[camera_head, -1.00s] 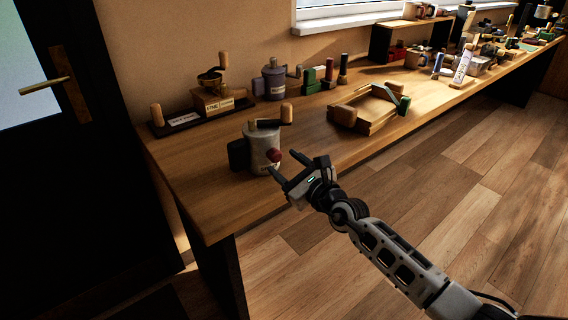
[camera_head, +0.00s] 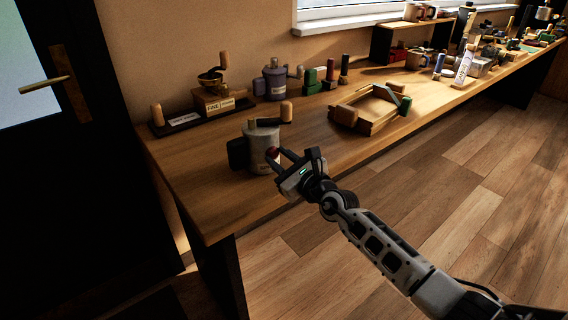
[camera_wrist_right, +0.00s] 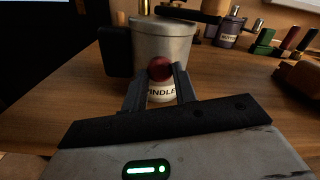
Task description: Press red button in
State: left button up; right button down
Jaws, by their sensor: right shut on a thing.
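The red button (camera_head: 272,153) is a round knob on the side of a grey metal grinder (camera_head: 262,138) that stands upright near the table's left front. The grinder has a crank with a wooden knob on top and a black block on its left side. In the right wrist view the red button (camera_wrist_right: 160,69) sits between the fingertips, above a label that reads in part "INDLE". My right gripper (camera_head: 277,159) is shut on the red button, its fingers on either side of it, also in the wrist view (camera_wrist_right: 161,82). My left gripper is not in view.
The grinder stands on a wooden table (camera_head: 190,190). Behind it are a wooden mill on a dark base (camera_head: 185,120) and a purple-grey canister (camera_head: 272,84). A wooden tray frame (camera_head: 365,125) lies to the right. The front left tabletop is clear.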

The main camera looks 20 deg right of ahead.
jog(key=c, duration=1.1)
grip_release()
jog(key=shift+s, duration=0.2)
jog(key=v, duration=1.5)
jog(key=shift+s+d+p, duration=0.2)
jog(key=shift+s+p, duration=0.1)
